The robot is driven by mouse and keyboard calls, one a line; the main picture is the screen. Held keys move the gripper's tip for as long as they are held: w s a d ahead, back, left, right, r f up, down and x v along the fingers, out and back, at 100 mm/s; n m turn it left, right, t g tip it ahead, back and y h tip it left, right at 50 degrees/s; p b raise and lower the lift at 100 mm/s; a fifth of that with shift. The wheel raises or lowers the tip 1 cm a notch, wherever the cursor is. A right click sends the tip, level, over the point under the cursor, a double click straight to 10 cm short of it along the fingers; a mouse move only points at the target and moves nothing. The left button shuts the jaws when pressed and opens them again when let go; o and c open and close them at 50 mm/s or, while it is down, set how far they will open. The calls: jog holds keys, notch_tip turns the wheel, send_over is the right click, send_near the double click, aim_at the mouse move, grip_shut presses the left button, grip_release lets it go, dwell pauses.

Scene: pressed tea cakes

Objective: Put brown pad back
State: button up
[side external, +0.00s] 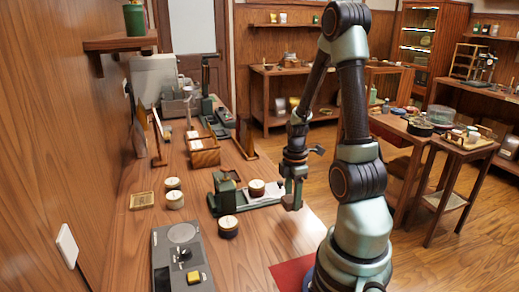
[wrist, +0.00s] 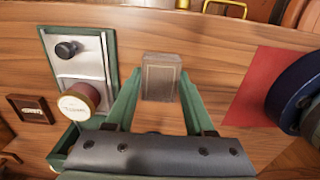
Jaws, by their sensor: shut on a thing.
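My gripper (wrist: 160,88) is shut on a small grey-brown rectangular block, which I take to be the brown pad (wrist: 161,77). The block stands between the green fingertips in the wrist view, with a lighter framed face. In the side view my gripper (side external: 291,203) points down over the table's right part, beside the green press (side external: 224,195).
A round tin (wrist: 79,101) and a dark brown labelled square (wrist: 30,109) lie left of my gripper in the wrist view. A red mat (wrist: 254,84) lies to the right. A grey control box (side external: 181,255) and a dark-banded tin (side external: 228,227) stand nearer the side camera.

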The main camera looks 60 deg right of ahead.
aim_at(291, 207)
jog(key=shift+f, duration=1.8)
jog(key=shift+f, duration=0.1)
jog(key=o, duration=1.2)
